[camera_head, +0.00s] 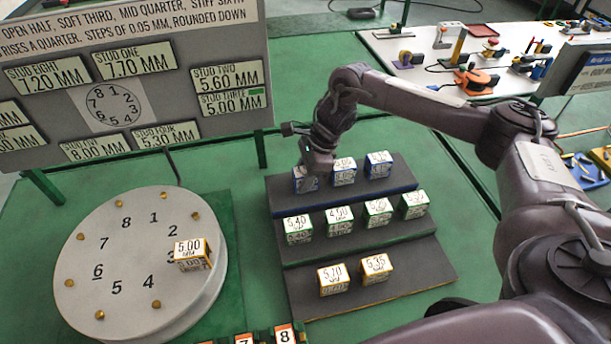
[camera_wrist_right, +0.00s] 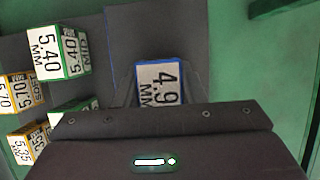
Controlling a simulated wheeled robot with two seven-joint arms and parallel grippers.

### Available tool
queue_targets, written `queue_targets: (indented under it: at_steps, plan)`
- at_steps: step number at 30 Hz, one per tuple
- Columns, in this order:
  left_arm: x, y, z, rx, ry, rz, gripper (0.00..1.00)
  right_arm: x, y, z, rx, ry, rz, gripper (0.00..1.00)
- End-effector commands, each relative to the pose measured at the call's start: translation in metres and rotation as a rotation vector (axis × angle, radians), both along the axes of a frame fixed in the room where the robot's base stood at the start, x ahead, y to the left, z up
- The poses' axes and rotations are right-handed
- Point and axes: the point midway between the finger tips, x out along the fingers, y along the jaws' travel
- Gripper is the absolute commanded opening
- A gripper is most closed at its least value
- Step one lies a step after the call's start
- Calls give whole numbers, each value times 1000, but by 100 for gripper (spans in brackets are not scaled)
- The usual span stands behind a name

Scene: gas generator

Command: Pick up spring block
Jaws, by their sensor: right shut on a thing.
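A blue-edged spring block (camera_head: 305,182) is at the left end of the top step of the dark stepped rack (camera_head: 420,270). My right gripper (camera_head: 314,168) is over it with its fingers shut on it. In the right wrist view this block (camera_wrist_right: 158,84) shows between the fingers, its label starting "4.9"; the rest is hidden. Two more blue-edged blocks (camera_head: 344,171) stand to its right. Green-edged blocks (camera_head: 298,228) stand on the middle step and two orange-edged blocks (camera_head: 332,279) on the lowest. My left gripper is not in view.
A round grey plate (camera_head: 130,290) numbered 1 to 8 lies left of the rack, with an orange-edged 5.00 block (camera_head: 192,254) at position 3. A sign board (camera_head: 130,85) stands behind it. A white table (camera_head: 420,75) with tools is at the back right.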

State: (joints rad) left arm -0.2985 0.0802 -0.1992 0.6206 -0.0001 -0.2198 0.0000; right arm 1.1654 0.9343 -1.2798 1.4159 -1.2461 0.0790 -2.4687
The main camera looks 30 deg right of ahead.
Motion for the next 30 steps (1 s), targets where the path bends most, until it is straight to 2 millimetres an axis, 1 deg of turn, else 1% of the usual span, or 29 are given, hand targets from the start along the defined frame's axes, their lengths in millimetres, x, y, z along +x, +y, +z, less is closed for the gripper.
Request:
queue_targets:
  at_steps: [1, 2, 11, 14, 17, 20, 23, 25, 26, 27, 30]
  plan:
    - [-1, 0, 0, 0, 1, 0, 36, 0, 0, 0, 0, -1, 0, 8]
    - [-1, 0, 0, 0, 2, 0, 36, 0, 0, 0, 0, -1, 0, 5]
    - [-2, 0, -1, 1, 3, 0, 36, 1, 0, 3, 1, -3, 0, 5]
    - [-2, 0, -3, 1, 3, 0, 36, 1, 0, 9, 2, -4, 1, 5]
    - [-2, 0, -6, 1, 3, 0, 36, 2, 0, 21, 2, -6, 0, 5]
    - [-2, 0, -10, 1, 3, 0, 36, 2, 1, 39, 2, -9, 1, 5]
    - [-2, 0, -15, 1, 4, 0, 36, 2, 0, 64, 3, -10, 2, 5]
    - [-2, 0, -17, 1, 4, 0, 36, 2, 0, 86, 1, -11, 0, 5]
    - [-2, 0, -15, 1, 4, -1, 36, 2, 0, 97, 1, -12, 1, 5]
    - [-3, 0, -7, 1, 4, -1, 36, 2, 0, 112, -2, -11, 2, 5]
    - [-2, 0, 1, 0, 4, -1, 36, 2, 0, 137, -2, -10, 0, 5]
